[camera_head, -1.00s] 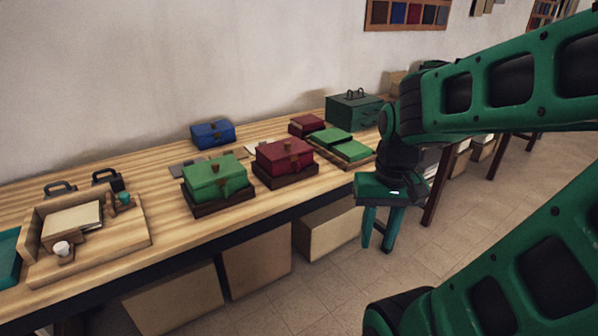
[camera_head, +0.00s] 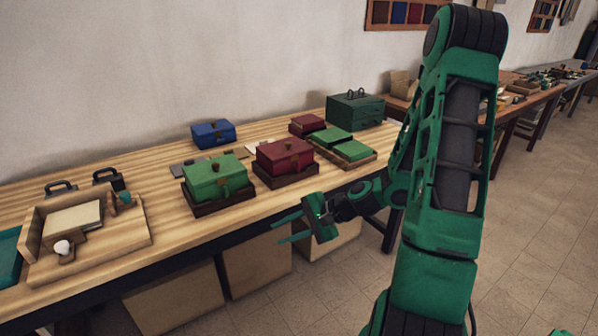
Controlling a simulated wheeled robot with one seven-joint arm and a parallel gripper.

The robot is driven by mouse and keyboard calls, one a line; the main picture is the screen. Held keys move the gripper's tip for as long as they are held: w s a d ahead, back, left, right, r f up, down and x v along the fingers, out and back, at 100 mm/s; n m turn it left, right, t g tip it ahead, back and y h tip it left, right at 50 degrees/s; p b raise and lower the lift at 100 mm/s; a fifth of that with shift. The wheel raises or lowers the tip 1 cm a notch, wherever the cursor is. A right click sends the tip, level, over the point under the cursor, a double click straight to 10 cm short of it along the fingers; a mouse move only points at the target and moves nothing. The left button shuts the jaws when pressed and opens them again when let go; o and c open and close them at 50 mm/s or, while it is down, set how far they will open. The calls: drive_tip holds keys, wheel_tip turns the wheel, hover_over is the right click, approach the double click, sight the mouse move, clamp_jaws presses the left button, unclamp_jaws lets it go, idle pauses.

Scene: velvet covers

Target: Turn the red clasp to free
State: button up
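A red box (camera_head: 284,157) with a small brass-coloured clasp (camera_head: 294,162) on its front sits on a dark wooden base (camera_head: 287,178) on the table. The clasp is too small to tell how it is turned. My gripper (camera_head: 283,229) is in front of the table edge, to the lower right of the red box and apart from it. Its two green fingers point left, spread apart, with nothing between them.
A green box (camera_head: 215,177) on a dark base stands left of the red box. A blue box (camera_head: 213,133) and a smaller red box (camera_head: 306,124) are behind. Green covers lie on a tray (camera_head: 371,160) at right. The table's front strip is bare.

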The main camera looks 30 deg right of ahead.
drive_tip(key=w+d+r+m+t, duration=0.2)
drive_tip(key=w+m+t, duration=0.1)
drive_tip(key=w+m, duration=0.1)
drive_tip(key=m+t+h, duration=0.7)
drive_tip(key=m+t, duration=0.1)
drive_tip(key=m, duration=0.8)
approach(299, 167)
drive_tip(key=w, duration=0.9)
drive_tip(key=shift+a+r, duration=0.15)
clamp_jaws()
